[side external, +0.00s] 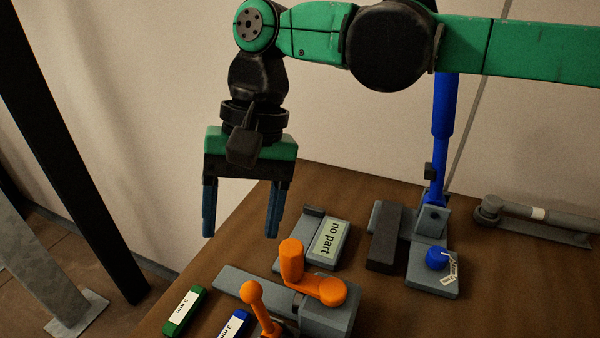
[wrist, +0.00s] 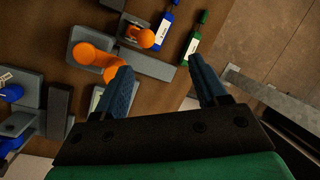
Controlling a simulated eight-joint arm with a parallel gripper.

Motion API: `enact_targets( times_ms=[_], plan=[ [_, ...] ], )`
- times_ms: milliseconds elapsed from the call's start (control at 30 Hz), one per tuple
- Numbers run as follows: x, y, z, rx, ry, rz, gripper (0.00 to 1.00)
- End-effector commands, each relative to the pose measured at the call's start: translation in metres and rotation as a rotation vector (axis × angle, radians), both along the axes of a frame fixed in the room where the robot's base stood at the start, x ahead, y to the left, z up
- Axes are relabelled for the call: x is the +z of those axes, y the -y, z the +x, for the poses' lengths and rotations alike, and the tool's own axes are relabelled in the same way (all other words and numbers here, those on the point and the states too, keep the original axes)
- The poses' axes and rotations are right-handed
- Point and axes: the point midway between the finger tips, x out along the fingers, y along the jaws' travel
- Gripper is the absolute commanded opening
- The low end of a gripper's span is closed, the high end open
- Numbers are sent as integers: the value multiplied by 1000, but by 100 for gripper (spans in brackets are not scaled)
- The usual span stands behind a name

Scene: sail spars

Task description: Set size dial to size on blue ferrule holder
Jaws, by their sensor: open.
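The blue holder (side external: 234,324) is a slim bar with a white label that starts with "3" and seems to read mm. It is cut off by the bottom edge, but shows at the top of the wrist view (wrist: 165,27). A blue round knob (side external: 437,258), which looks like the size dial, sits on a grey base at the right with small white printed tags beside it. Their print is too small to read. It also shows at the left edge of the wrist view (wrist: 12,92). My gripper (side external: 240,236) is open and empty, above and left of the bench items, apart from both.
A green labelled bar (side external: 185,311) lies beside the blue one. An orange crank (side external: 318,286) and an orange ball-ended lever (side external: 256,301) stand on a grey fixture. A display (side external: 332,239) reads "no part".

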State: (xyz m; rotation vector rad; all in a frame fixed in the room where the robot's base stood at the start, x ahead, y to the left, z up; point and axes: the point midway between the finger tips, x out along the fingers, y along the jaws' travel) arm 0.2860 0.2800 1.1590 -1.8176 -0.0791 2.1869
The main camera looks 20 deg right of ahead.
Motion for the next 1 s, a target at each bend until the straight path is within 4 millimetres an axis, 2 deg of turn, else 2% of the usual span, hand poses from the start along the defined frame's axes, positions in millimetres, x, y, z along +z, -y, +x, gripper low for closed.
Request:
enact_targets(
  times_ms=[33, 133, 300, 600, 800, 900, 967, 1000],
  plan=[
    [2, 17, 5, 101, 44, 9, 66],
    [4, 52, 13, 359, 142, 23, 66],
    [6, 111, 18, 824, 284, 26, 66],
    [1, 207, 2, 1664, 418, 19, 66],
    [-6, 258, -21, 2187, 419, 49, 66],
    [-10, 277, -33, 2409, 403, 79, 66],
    [-15, 285, -39, 2513, 391, 98, 66],
    [-27, 283, -37, 2506, 393, 97, 66]
  ],
)
